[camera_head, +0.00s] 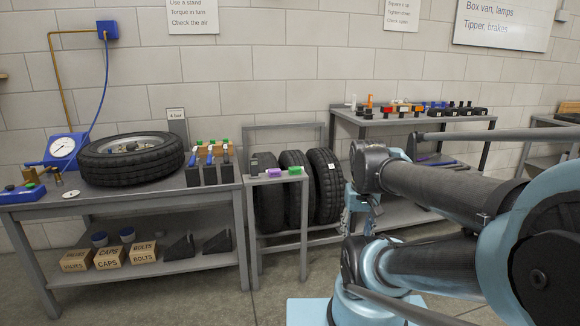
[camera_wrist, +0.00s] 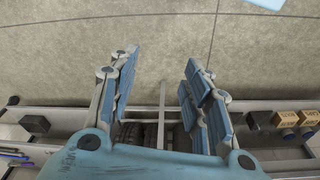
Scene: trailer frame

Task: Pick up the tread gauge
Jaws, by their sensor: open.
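I cannot make out for sure which item is the tread gauge. Small gauge-like pieces sit on the narrow stand in the head view: a dark upright piece (camera_head: 254,166), a purple block (camera_head: 274,173) and a green block (camera_head: 295,170). My gripper (camera_wrist: 160,62) is open and empty in the wrist view, with bare concrete floor between its blue-padded fingers.
A left bench (camera_head: 110,204) bears a lying tyre (camera_head: 131,158), a pressure dial (camera_head: 62,147) and a small tool rack (camera_head: 208,172). A back bench (camera_head: 440,123) holds lamps and connectors. Floor in front is clear.

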